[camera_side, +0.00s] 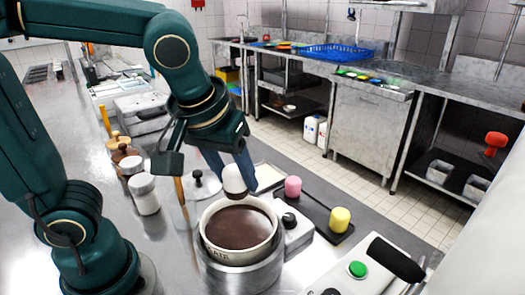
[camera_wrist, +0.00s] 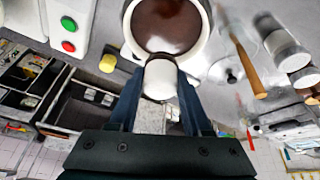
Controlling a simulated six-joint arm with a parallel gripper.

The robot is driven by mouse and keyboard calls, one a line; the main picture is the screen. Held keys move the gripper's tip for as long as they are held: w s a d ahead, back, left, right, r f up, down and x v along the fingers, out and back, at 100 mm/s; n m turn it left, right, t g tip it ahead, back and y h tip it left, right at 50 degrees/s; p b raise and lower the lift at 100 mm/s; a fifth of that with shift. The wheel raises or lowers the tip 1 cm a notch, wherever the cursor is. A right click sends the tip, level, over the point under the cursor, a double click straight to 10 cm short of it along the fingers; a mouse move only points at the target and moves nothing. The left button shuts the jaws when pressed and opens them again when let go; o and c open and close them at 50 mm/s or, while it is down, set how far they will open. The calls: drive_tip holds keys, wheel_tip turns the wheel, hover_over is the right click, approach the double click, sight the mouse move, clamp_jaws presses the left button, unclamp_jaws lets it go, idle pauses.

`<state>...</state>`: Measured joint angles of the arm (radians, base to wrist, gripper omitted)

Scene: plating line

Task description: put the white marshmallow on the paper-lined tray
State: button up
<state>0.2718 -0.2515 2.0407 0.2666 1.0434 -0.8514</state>
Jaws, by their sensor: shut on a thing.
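The white marshmallow (camera_side: 234,180) is between the fingers of my gripper (camera_side: 233,172), which is shut on it. It hangs above the pot of brown chocolate (camera_side: 238,232), near the far rim.
A dark tray (camera_side: 318,214) right of the pot bears a pink marshmallow (camera_side: 293,187) and a yellow one (camera_side: 340,219). A control box with a green button (camera_side: 357,269) is at front right. Jars (camera_side: 143,193) and a glass lid (camera_side: 200,185) stand left of the pot.

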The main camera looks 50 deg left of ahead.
drive_tip(key=shift+w+d+r+m+h, duration=0.15)
drive_tip(key=shift+w+d+m+h, duration=0.15)
drive_tip(key=shift+m, duration=0.5)
drive_tip(key=w+a+m+h, duration=0.1)
drive_tip(key=w+a+m, duration=0.2)
drive_tip(key=w+a, duration=0.65)
drive_tip(key=a+f+n+y, duration=0.1)
drive_tip(key=a+f+n, duration=0.15)
drive_tip(key=a, duration=0.55)
drive_tip(key=a+f+n+y, duration=0.1)
drive_tip(key=a+f+n, duration=0.15)
drive_tip(key=a, duration=0.65)
drive_tip(key=shift+m, duration=0.3)
drive_tip(key=w+d+f, duration=0.2)
drive_tip(key=w, duration=0.1)
drive_tip(key=w+d+f, duration=0.5)
drive_tip(key=shift+w+d+f, duration=0.2)
drive_tip(key=shift+w, duration=0.2)
drive_tip(key=shift+f, duration=2)
